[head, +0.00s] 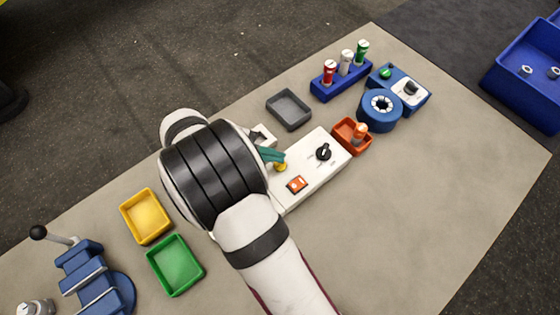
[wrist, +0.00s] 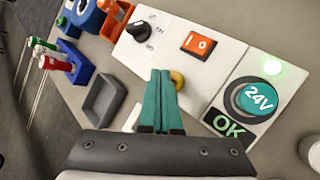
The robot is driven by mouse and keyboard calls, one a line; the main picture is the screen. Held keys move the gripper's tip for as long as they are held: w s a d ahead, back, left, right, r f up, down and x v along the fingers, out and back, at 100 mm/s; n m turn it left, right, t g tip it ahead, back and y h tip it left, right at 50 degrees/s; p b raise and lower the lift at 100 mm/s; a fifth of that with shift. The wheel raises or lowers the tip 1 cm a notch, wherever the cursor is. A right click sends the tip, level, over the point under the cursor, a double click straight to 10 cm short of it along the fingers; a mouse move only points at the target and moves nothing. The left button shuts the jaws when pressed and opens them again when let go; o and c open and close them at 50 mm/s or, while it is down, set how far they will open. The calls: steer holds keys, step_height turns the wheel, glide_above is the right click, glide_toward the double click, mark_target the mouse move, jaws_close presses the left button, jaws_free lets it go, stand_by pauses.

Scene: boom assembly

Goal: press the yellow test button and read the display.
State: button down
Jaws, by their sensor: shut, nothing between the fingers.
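The white test panel (head: 318,172) lies on the table, partly covered by my arm in the head view. My gripper (head: 270,155) is shut and empty, its teal fingers together. In the wrist view the fingertips (wrist: 160,73) are right beside the yellow button (wrist: 177,79) and partly hide it; I cannot tell whether they touch it. The button also shows in the head view (head: 281,167). In the wrist view the round teal display (wrist: 257,97) reads "24V". A green "OK" (wrist: 228,127) shows near it, and a green lamp (wrist: 272,67) glows. The display is hidden in the head view.
On the panel are an orange rocker switch (head: 297,184) and a black knob (head: 323,152). Near it are a grey tray (head: 289,122) and an orange tray (head: 340,140). Yellow (head: 146,231) and green trays (head: 187,282) lie at left. The table's right side is clear.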

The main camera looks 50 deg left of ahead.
mark_target(275, 164)
steer(key=shift+r, duration=2.5)
